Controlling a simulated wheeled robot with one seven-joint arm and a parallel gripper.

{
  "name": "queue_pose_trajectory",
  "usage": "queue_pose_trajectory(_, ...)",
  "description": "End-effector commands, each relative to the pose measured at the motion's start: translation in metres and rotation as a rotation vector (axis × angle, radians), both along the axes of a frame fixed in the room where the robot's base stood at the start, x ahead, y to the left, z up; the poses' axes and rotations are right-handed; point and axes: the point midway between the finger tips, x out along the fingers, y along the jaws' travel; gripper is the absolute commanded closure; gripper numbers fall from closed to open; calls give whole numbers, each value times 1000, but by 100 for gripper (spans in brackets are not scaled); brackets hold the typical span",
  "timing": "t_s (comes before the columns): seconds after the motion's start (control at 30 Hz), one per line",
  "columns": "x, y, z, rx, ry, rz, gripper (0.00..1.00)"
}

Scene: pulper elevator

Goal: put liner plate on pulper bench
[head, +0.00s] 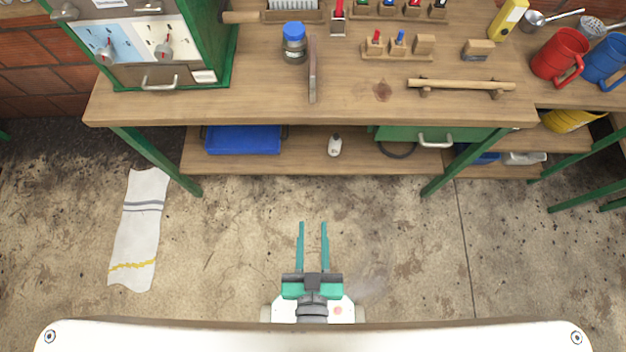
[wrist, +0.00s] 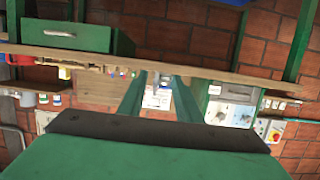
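My gripper (head: 313,228) is low over the concrete floor in front of the bench, its two teal fingers apart with nothing between them. In the wrist view the parted fingers (wrist: 158,90) point toward the bench, which shows upside down. The wooden workbench (head: 200,108) has green legs. A thin, narrow plate-like piece (head: 312,70) stands on edge on the bench near its front edge, beside a blue-lidded jar (head: 294,43). I cannot tell for certain that this is the liner plate. My gripper is well short of it and touches nothing.
A green cabinet with a control panel (head: 130,40) stands at the left. Small tool blocks (head: 395,52), a wooden bar (head: 460,85) and red mug (head: 560,53) occupy the right. A lower shelf holds a blue tray (head: 243,139). A white towel (head: 139,235) lies on the floor.

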Motion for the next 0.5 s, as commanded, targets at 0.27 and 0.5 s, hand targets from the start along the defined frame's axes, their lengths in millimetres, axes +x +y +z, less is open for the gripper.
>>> queue_pose_trajectory(0.27,-42,-1,12,-7,-15,3,69)
queue_pose_trajectory(0.5,-44,-1,13,-7,-18,4,69)
